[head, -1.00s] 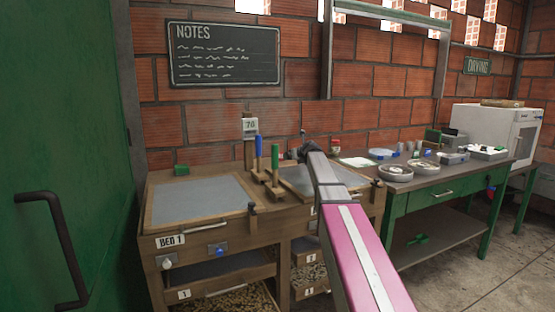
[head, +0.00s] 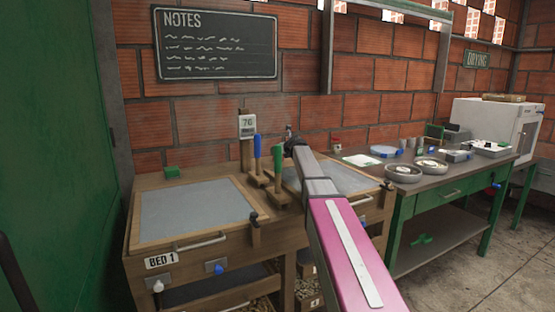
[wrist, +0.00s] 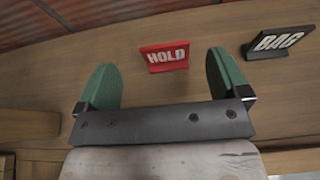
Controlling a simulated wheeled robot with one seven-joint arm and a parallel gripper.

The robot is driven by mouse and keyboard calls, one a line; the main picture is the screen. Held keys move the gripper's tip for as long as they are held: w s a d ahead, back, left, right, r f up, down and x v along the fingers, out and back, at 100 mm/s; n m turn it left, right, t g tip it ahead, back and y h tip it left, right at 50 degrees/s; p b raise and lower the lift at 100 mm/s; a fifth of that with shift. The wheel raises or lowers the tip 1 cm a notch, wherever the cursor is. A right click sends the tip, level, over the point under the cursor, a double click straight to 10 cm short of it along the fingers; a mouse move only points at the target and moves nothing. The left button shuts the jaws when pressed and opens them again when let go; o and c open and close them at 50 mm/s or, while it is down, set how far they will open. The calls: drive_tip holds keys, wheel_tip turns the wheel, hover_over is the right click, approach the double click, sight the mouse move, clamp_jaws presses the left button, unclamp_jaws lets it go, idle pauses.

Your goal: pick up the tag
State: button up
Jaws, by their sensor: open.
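My gripper (wrist: 161,62) shows in the wrist view with its two green fingers spread apart and nothing held between them. A red tag (wrist: 165,56) reading HOLD stands on the wooden surface just beyond the gap between the fingertips. A black tag (wrist: 281,41) reading BAG stands to the right, outside the right finger. I cannot tell which one the task means. In the head view my arm reaches toward the back of the wooden bench, and I cannot make out the gripper's fingers or these tags there.
The wooden bench with BED 1 (head: 162,260) holds mesh trays (head: 195,205). A blue-handled tool (head: 257,148) and a green-handled tool (head: 278,160) stand upright near my arm. A green table (head: 433,200) with dishes is at right. A brick wall (head: 300,110) closes the back.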

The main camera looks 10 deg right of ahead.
drive_tip(key=x, duration=0.7)
drive_tip(key=shift+w+d+f, duration=0.15)
drive_tip(key=shift+w+f, duration=0.1)
drive_tip(key=shift+f, duration=0.1)
drive_tip(key=shift+c, duration=0.3)
drive_tip(key=c, duration=0.9)
